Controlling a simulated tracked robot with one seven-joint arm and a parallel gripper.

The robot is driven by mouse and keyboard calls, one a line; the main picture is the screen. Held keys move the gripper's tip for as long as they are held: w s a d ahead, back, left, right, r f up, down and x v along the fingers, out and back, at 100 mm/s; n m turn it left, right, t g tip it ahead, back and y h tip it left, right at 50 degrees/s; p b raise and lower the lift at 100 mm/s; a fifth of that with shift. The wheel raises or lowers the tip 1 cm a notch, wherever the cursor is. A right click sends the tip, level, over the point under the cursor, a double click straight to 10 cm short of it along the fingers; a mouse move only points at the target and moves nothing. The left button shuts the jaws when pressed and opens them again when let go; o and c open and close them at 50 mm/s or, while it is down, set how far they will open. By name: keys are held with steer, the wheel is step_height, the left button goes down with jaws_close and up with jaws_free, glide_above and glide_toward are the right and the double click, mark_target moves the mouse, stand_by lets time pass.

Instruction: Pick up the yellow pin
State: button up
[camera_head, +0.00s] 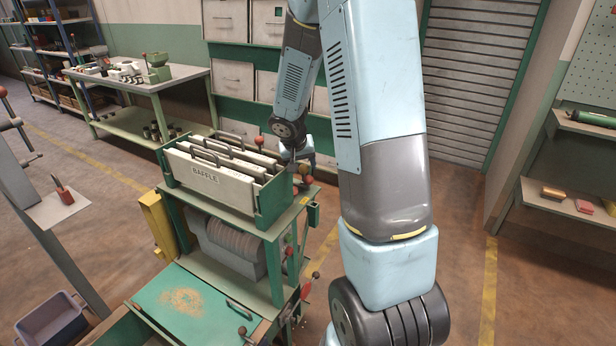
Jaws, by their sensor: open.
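I cannot make out a yellow pin for certain. A small yellow spot (304,200) shows at the right corner of the green machine's upper deck, too small to identify. My gripper (306,162) is open at the right end of the green hopper box (272,206), close to its rim and above that corner. The fingers are small and partly lost against the box and the red-knobbed levers, so I cannot tell whether they touch anything. The hopper box holds upright white baffle plates (205,178) with dark handles, the front one marked BAFFLE.
Red-knobbed levers (307,288) stick out on the machine's right side. Below is a green tray (150,297) with tan crumbs. A grey bin (50,318) stands at lower left, a workbench (150,88) behind. Floor is open at right, before a shelf (570,205).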

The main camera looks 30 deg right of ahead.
steer(key=shift+x, duration=1.3)
steer(key=shift+c, duration=0.3)
steer(key=c, duration=1)
